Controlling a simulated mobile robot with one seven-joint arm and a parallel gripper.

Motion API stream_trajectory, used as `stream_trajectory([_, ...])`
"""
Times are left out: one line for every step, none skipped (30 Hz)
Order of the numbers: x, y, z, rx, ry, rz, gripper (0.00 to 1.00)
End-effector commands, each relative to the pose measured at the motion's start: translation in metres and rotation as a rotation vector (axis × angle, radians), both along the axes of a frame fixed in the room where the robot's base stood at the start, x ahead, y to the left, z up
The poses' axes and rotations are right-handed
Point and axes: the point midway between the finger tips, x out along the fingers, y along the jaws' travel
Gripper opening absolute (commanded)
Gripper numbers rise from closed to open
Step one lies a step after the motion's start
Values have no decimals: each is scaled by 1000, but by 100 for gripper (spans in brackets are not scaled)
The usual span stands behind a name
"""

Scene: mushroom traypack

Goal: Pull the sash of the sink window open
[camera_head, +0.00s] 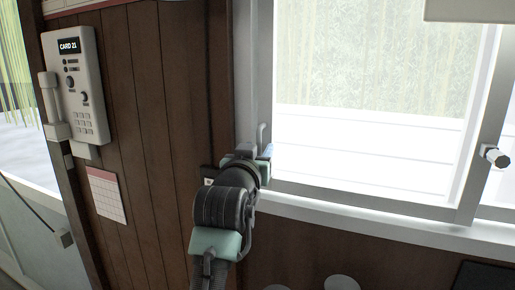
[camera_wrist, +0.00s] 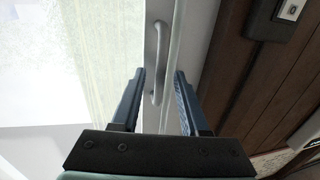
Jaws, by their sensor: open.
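The sink window's sash (camera_head: 366,195) is a pale frame around a large pane with bamboo behind it. A slim curved handle (camera_wrist: 160,60) stands on the sash's upright stile; in the head view the handle (camera_head: 262,134) shows just above my gripper. My gripper (camera_wrist: 160,82) is open, with one dark finger on each side of the handle's lower part in the wrist view. I cannot tell whether either finger touches it. In the head view my gripper (camera_head: 258,152) is at the window's left edge, its fingers partly hidden by my wrist.
A wall phone (camera_head: 76,85) and a paper calendar (camera_head: 107,195) are on the dark wood wall at left. A white sill (camera_head: 370,222) runs below, and a small dark wall plate (camera_wrist: 290,12) is beside the frame.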

Motion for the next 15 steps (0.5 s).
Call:
stream_trajectory([0, 0, 0, 0, 0, 0, 45])
stream_trajectory([0, 0, 0, 0, 0, 0, 45])
stream_trajectory([0, 0, 0, 0, 0, 0, 45])
stream_trajectory([0, 0, 0, 0, 0, 0, 45])
stream_trajectory([0, 0, 0, 0, 0, 0, 41])
stream_trajectory([0, 0, 0, 0, 0, 0, 34])
stream_trajectory([0, 0, 0, 0, 0, 0, 28])
stream_trajectory([0, 0, 0, 0, 0, 0, 23])
stream_trajectory([0, 0, 0, 0, 0, 0, 16])
stream_trajectory([0, 0, 0, 0, 0, 0, 10])
stream_trajectory([0, 0, 0, 0, 0, 0, 5])
stream_trajectory([0, 0, 0, 0, 0, 0, 0])
stream_trajectory([0, 0, 0, 0, 0, 0, 0])
stream_trajectory([0, 0, 0, 0, 0, 0, 0])
stream_trajectory([0, 0, 0, 0, 0, 0, 0])
